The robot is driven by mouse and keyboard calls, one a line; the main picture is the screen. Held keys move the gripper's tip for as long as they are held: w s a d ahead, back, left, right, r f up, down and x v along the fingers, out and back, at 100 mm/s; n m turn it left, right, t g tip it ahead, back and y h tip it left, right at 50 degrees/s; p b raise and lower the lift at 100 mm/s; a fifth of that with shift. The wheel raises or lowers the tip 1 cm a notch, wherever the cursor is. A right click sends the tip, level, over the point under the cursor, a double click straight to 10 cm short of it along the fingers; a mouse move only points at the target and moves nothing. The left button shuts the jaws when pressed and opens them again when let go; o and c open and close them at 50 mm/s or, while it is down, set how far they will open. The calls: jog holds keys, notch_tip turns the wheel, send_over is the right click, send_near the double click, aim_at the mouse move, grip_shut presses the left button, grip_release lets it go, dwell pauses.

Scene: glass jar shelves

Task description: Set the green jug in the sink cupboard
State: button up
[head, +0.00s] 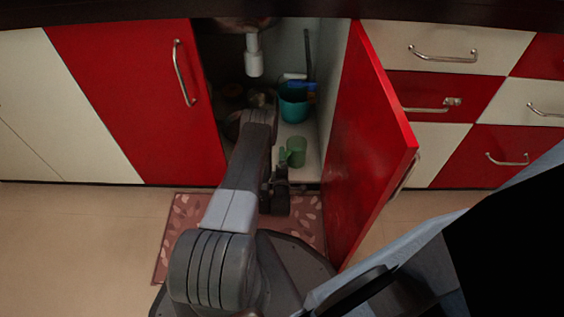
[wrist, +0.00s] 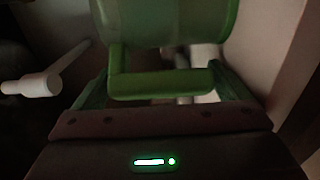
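The green jug (head: 295,151) stands upright inside the open sink cupboard (head: 308,173), near the front of its pale floor. My gripper (head: 281,178) is just in front of it, on its handle side, and is mostly hidden by my own arm in the head view. In the wrist view, the jug's body (wrist: 165,22) fills the top. Its handle (wrist: 160,86) lies between the two widely spaced fingers of my gripper (wrist: 161,77). The fingers are close to both ends of the handle. I cannot tell whether they touch it.
A teal bucket (head: 293,103) stands behind the jug. A white drain pipe (head: 254,58) hangs above left. The open red door (head: 365,140) bounds the right side; the closed red door (head: 135,95) covers the left. A patterned mat (head: 180,225) lies in front.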

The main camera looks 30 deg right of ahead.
jog(key=shift+s+f, duration=0.1)
dwell(0.5)
jog(key=shift+p+v, duration=1.2)
jog(key=shift+v, duration=2.7)
